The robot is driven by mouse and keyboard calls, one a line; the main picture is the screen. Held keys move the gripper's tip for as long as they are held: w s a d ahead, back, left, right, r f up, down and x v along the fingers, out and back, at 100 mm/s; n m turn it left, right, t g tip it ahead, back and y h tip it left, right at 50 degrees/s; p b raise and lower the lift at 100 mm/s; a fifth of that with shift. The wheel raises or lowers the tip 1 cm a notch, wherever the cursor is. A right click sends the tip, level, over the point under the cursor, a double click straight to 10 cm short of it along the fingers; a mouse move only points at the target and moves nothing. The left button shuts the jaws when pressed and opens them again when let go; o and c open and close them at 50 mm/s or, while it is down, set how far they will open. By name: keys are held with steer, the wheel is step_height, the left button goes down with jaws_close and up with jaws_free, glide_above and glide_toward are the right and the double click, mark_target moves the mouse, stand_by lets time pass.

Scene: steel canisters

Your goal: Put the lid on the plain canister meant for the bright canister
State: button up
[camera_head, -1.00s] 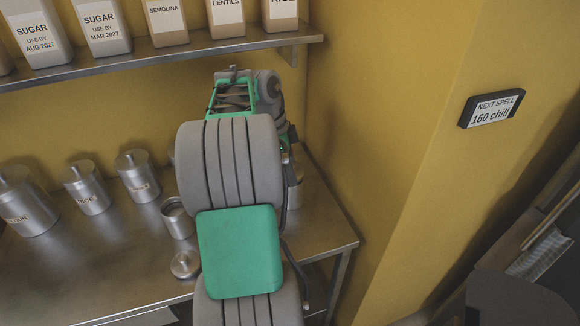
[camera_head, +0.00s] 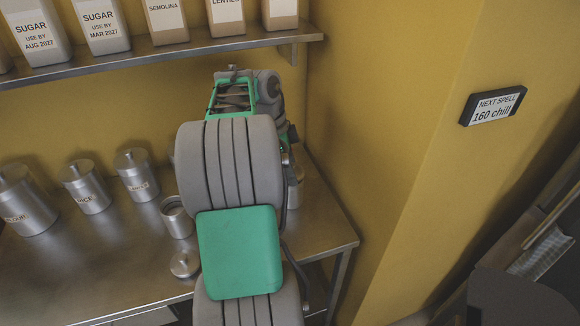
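An open steel canister (camera_head: 177,218) without a lid stands on the steel counter, just left of my arm. A loose round lid with a knob (camera_head: 184,265) lies on the counter in front of it. Three lidded steel canisters stand in a row to the left: a large one (camera_head: 27,204), a middle one (camera_head: 87,190) and one nearer my arm (camera_head: 137,178). Their small labels are hard to read. Another steel canister (camera_head: 295,190) is partly hidden behind my arm. I cannot tell which canister is the bright one.
A steel shelf (camera_head: 215,46) above the counter (camera_head: 105,262) holds labelled containers, including sugar (camera_head: 104,45) and semolina (camera_head: 167,27). A yellow wall closes the right side, with a small sign (camera_head: 493,105) reading "NEXT SPELL 160 chill". The front left counter is clear.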

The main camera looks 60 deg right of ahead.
steer(key=o, duration=1.4)
steer(key=shift+o, duration=0.2)
steer(key=shift+o, duration=0.7)
steer(key=shift+r+p, duration=3.1)
steer(key=shift+r, duration=0.45)
steer(key=shift+c, duration=0.6)
